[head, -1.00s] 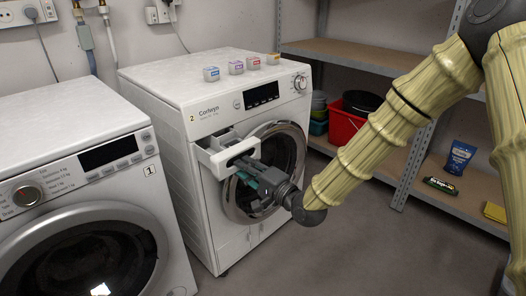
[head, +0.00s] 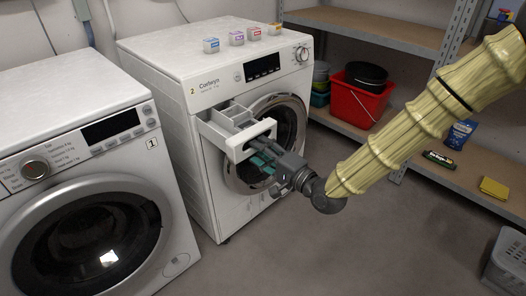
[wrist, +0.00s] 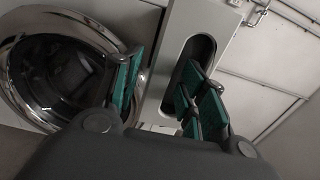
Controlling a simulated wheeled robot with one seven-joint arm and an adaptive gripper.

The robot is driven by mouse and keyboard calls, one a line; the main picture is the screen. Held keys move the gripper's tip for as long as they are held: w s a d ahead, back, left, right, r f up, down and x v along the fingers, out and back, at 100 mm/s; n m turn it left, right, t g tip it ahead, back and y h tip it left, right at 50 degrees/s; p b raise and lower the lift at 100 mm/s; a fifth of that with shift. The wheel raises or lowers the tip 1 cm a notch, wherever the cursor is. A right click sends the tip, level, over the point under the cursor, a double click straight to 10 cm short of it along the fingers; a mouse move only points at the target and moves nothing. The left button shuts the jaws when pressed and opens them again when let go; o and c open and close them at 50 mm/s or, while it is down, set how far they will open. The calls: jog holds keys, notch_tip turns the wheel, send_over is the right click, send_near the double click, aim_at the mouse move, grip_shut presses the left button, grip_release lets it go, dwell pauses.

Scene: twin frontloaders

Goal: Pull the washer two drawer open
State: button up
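Washer two is the white machine labelled 2 (head: 175,70), right of washer one. Its drawer (head: 232,118) is pulled well out at the upper left of the front, showing its inner compartments. The drawer front (head: 252,142) has a dark handle slot, also seen in the wrist view (wrist: 190,58). My gripper (head: 262,162) is at the drawer front. In the wrist view my gripper (wrist: 160,90) has one teal finger in the slot and the other outside the front's edge, with the strip between them. The contact is partly hidden.
Washer one (head: 85,180) stands at the left. Several small labelled boxes (head: 237,38) sit on top of washer two. The shelf at right holds a red bucket (head: 355,98). A grey basket (head: 508,260) is on the floor at lower right. Floor before washer two is clear.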

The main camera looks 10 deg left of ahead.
jog(key=shift+d, duration=0.1)
jog(key=v, duration=1.2)
dwell(0.5)
jog(key=s+d+f+n+g+h, duration=0.1)
jog(key=s+d+f+h, duration=0.2)
jog(key=f, duration=0.6)
jog(key=s+d+f+g+h, duration=0.2)
jog(key=s+f, duration=0.1)
jog(key=f, duration=0.5)
jog(key=s+d+f+n+g+h, duration=0.1)
jog(key=s+d+f+h, duration=0.2)
jog(key=f, duration=0.6)
jog(key=s+d+f+n+g+h, duration=0.2)
jog(key=s+d+f+g+h, duration=0.1)
jog(key=s+d+f, duration=0.6)
jog(key=s+d+f+n+g+h, duration=0.25)
jog(key=s+d+f, duration=0.35)
jog(key=s, duration=0.5)
notch_tip(320, 180, up, 30)
jog(key=d+h+p, duration=0.1)
jog(key=p, duration=2.9)
jog(key=shift+s+g, duration=0.45)
